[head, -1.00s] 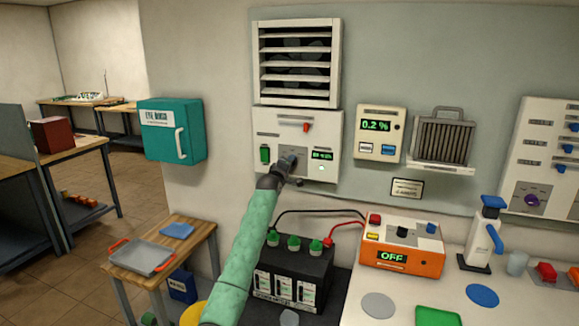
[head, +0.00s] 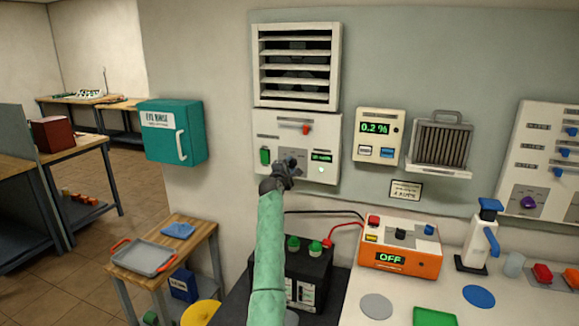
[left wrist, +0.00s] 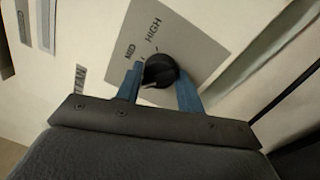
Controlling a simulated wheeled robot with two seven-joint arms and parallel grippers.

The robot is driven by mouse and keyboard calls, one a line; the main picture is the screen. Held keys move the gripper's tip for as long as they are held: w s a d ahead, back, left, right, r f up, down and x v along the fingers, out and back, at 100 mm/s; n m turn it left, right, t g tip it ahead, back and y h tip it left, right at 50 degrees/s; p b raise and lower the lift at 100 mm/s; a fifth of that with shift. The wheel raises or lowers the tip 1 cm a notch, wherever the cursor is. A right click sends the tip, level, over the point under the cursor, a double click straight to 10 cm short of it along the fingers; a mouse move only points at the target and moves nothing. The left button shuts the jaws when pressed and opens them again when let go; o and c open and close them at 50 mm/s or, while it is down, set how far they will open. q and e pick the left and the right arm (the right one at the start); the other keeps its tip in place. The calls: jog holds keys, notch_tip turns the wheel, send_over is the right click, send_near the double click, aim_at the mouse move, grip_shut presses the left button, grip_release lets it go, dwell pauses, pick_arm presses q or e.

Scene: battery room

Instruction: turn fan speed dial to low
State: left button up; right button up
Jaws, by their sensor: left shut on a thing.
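The fan speed dial (left wrist: 160,71) is a round black knob on a grey plate (left wrist: 172,30) marked MID and HIGH in the left wrist view. A third label at the left is partly cut by the gripper. My left gripper (left wrist: 158,85) is shut on the dial, a blue finger on each side of it. In the head view my left gripper (head: 284,172) is at the lower middle of the white fan control panel (head: 262,128) and hides the dial. My right gripper is not in view.
A louvred fan vent (head: 297,66) is above the panel. A gas meter reading 0.2 % (head: 378,135) and a filter (head: 440,140) are to its right. Below are a black battery (head: 318,268) and an orange charger showing OFF (head: 401,246). A teal eye rinse box (head: 172,132) hangs at left.

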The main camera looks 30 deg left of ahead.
pick_arm(q)
jog(key=shift+f, duration=0.1)
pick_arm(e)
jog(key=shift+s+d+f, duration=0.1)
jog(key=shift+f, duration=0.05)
pick_arm(q)
jog(key=o, duration=1)
jog(key=shift+c, duration=0.2)
jog(key=shift+s, duration=0.2)
jog(key=b+v, duration=0.2)
jog(key=v, duration=0.5)
jog(key=shift+s+b, duration=0.15)
jog(key=shift+b, duration=0.2)
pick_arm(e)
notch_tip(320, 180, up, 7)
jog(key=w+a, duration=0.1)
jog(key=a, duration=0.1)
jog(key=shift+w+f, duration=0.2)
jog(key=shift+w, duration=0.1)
pick_arm(q)
jog(key=shift+f, duration=0.1)
